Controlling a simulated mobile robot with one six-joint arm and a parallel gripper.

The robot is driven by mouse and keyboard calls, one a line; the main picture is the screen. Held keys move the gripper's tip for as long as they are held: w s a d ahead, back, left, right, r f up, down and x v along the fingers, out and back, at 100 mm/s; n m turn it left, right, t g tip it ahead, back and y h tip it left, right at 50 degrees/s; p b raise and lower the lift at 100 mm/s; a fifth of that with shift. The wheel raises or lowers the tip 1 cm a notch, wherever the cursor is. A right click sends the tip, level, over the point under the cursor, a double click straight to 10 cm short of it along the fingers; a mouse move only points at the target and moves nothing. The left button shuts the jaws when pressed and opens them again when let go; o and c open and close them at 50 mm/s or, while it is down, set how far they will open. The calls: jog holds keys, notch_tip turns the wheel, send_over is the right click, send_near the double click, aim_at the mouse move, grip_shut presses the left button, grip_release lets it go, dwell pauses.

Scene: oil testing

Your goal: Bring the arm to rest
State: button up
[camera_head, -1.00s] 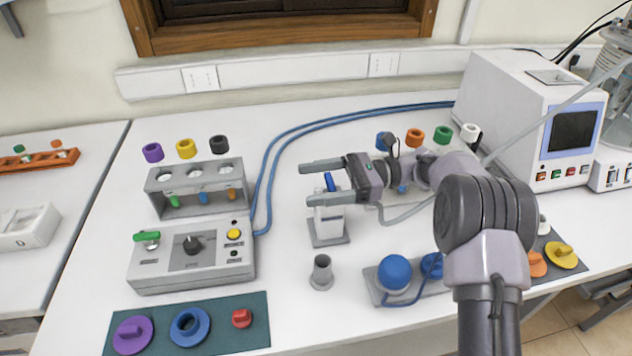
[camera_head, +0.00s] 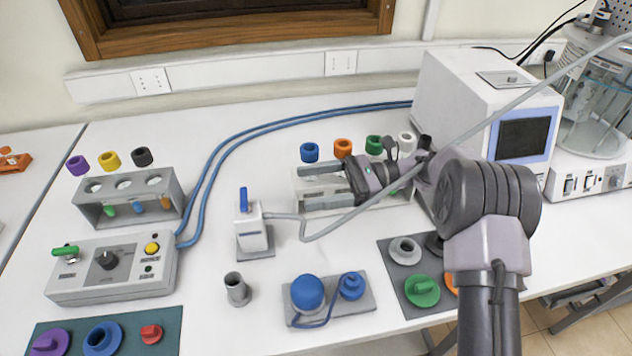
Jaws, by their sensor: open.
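My gripper (camera_head: 318,173) is at the centre right in the head view, above a grey-white rack (camera_head: 312,204) that it partly hides. Its two grey fingers point left and stand apart, with nothing seen between them. My arm comes up from the lower right and bends at a dark joint. A small white device with a blue top (camera_head: 251,227) stands upright on a grey base, left of the fingers and apart from them.
Blue, orange, green and white caps (camera_head: 343,147) lie behind the gripper. A white instrument (camera_head: 480,110) stands at the right. A control box (camera_head: 110,265) and another rack (camera_head: 128,196) stand at the left. Blue bulbs (camera_head: 308,292) sit in front. Bare table lies at the centre back.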

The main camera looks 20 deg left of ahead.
jog(key=shift+s+a, duration=0.1)
jog(key=shift+a, duration=0.05)
jog(key=s+d+r+n+t+h, duration=0.4)
jog(key=s+d+r+t+h, duration=0.35)
jog(key=s+d, duration=0.45)
jog(key=s+d+n+t+h, duration=0.1)
jog(key=s+d+t, duration=0.3)
jog(key=d, duration=0.4)
jog(key=s+d+n+t+h, duration=0.2)
jog(key=s+d+t+h, duration=0.2)
jog(key=d, duration=0.4)
jog(key=shift+s+d+f+h, duration=0.2)
jog(key=shift+d+f+h, duration=0.05)
jog(key=shift+f+h, duration=0.1)
